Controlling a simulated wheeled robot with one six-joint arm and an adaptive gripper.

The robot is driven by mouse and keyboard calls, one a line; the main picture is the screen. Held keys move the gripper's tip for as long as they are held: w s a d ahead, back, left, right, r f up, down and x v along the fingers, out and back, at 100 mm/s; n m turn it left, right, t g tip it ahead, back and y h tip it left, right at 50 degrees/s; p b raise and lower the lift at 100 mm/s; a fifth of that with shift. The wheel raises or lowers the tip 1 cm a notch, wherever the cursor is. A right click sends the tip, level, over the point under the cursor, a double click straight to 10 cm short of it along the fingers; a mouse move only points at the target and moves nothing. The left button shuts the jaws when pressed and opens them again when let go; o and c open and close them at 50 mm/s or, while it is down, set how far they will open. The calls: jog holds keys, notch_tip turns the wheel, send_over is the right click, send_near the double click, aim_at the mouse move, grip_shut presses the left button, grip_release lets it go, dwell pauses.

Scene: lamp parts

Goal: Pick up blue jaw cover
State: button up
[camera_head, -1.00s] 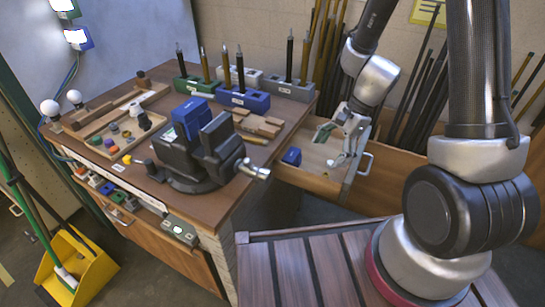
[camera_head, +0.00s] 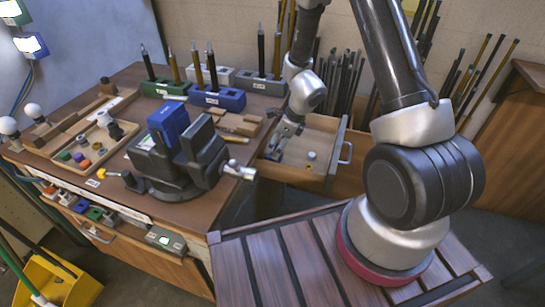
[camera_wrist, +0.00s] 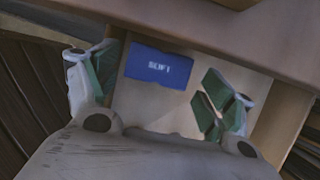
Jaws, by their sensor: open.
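A blue jaw cover (camera_wrist: 158,66), a small block with white lettering that looks like "SOFT", lies in the open drawer (camera_head: 318,183). In the wrist view it sits between the two green-padded fingers of my gripper (camera_wrist: 155,88), nearer the left finger and apart from both. In the head view my gripper (camera_head: 281,148) is low over the left part of the drawer, open and empty. The jaw cover is mostly hidden by the fingers there. Another blue block (camera_head: 168,122) sits on top of the vise (camera_head: 180,160).
The drawer's front panel with its handle (camera_head: 346,153) stands to the right of my gripper. A small pale round thing (camera_head: 311,156) lies in the drawer. The workbench (camera_head: 120,200) edge is close on the left. Dark rods stand behind.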

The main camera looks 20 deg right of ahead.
jog(key=shift+x, duration=1.05)
jog(key=shift+c, duration=0.5)
jog(key=c, duration=1)
jog(key=shift+r, duration=0.1)
